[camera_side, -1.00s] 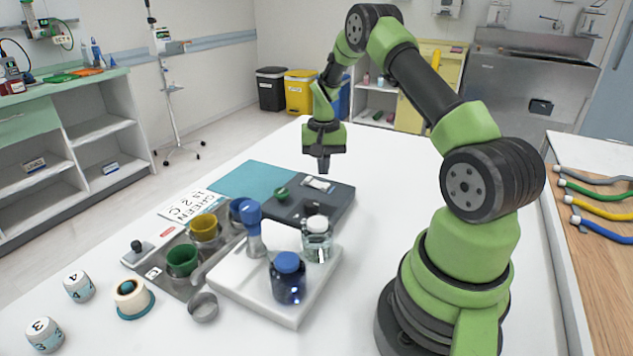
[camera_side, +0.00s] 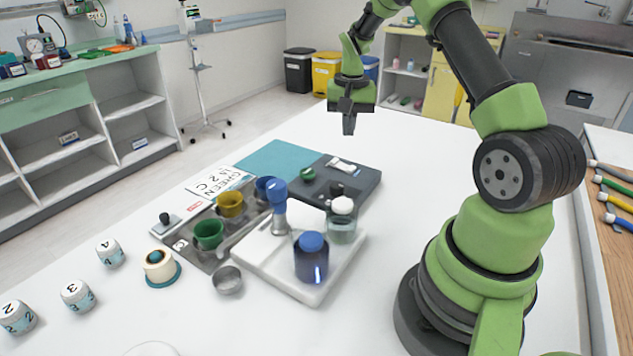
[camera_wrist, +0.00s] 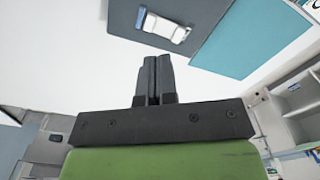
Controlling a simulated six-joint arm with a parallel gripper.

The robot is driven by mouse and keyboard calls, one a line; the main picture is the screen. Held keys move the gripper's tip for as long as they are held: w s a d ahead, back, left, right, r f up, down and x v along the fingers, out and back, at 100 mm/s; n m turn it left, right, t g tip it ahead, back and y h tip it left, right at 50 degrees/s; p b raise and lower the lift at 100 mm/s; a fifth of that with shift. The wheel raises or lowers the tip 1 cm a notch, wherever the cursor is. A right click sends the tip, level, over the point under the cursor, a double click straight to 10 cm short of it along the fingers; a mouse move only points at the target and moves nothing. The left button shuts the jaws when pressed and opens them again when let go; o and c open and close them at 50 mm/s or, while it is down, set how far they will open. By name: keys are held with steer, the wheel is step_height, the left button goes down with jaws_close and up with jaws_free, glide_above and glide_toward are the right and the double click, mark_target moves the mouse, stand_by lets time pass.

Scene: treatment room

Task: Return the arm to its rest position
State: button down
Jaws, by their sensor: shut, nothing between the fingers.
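My gripper (camera_side: 348,122) hangs in the air above the far part of the white table, beyond the dark grey tray (camera_side: 365,190). Its fingers point down and are shut with nothing between them. In the wrist view my gripper (camera_wrist: 154,72) shows its two dark fingers side by side. Past them lies the grey tray's edge (camera_wrist: 225,12) with a small white object (camera_wrist: 165,27) on it. The arm is bent, with its upper part cut off by the top of the side view.
A white stand (camera_side: 275,275) holds a blue-capped jar (camera_side: 312,260) and a clear jar (camera_side: 342,222). Green (camera_side: 208,234) and yellow (camera_side: 230,205) cups stand left of it. The table's far part (camera_side: 400,140) is clear.

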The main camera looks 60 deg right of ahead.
steer(key=s+a+r+n+t, duration=0.2)
steer(key=a+r+n+t, duration=0.1)
steer(key=a+r, duration=1.15)
steer(key=s+a+r+n+t+y, duration=0.1)
steer(key=s+a+r+n+t, duration=0.1)
steer(key=s+a, duration=0.3)
steer(key=s+a+r+n+t+y, duration=0.1)
steer(key=s+a+n+t, duration=0.1)
steer(key=s+a, duration=0.4)
steer(key=s, duration=0.3)
steer(key=shift+s+a+r+n, duration=0.2)
steer(key=shift+r+n, duration=0.2)
